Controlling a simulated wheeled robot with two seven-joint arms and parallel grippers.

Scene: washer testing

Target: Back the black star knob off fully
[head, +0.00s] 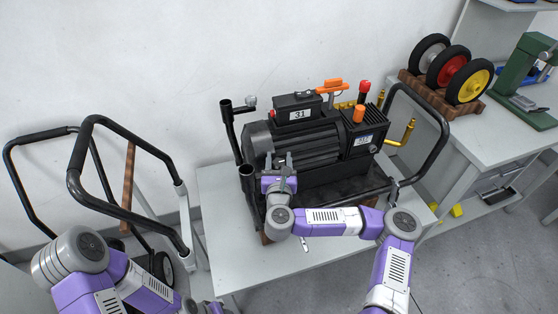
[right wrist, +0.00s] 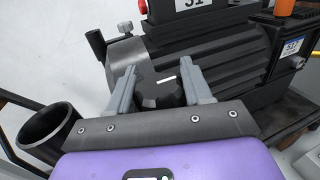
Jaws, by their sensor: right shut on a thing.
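The black star knob (right wrist: 160,95) shows in the right wrist view as a dark, faceted shape with a short white mark, between the fingers of my right gripper (right wrist: 162,88). The fingers are shut on its sides. In the head view my right gripper (head: 278,163) reaches in front of the left end of the black ribbed motor (head: 318,148), and hides the knob there. The motor sits on a dark tray-like base between upright black tubes. My left arm shows at the lower left of the head view, but its gripper is not in view.
A black tube socket (right wrist: 48,128) stands close left of my right gripper. Black handle bars (head: 412,92) rise right of the motor. The grey table (head: 215,205) has bare room at left. A cart frame (head: 110,125) stands left; wheels (head: 468,82) sit on a wooden rack at right.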

